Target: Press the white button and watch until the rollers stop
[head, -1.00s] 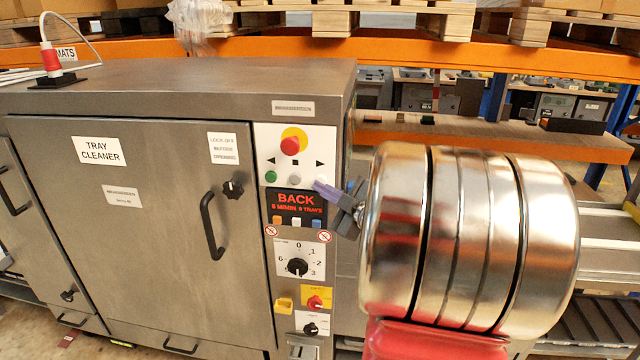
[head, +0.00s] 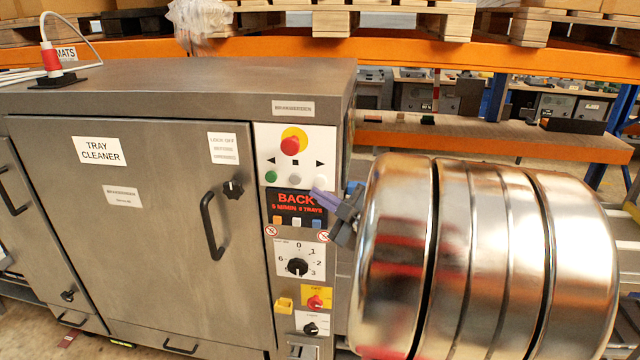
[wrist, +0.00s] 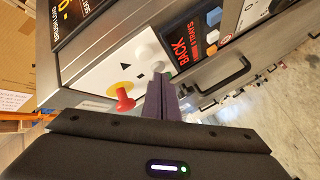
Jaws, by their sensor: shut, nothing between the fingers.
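The tray cleaner (head: 160,240) stands at left with its door closed. Its panel has a green button (head: 271,177), a grey button (head: 295,179) and a white button (head: 319,182) in a row. The white button also shows in the wrist view (wrist: 146,53). My gripper (head: 317,194) is shut and empty. Its purple fingertips are just below the white button and overlap the display's upper right corner; contact cannot be told. The display (head: 295,205) reads BACK in red. A smaller white square button (head: 297,222) sits below it. I see no rollers turning.
A red emergency knob (head: 291,145) sits above the buttons. A rotary dial (head: 297,266) and a yellow-backed red switch (head: 316,301) lie below. The black door handle (head: 213,225) sticks out at left. Orange shelving (head: 450,58) stands behind.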

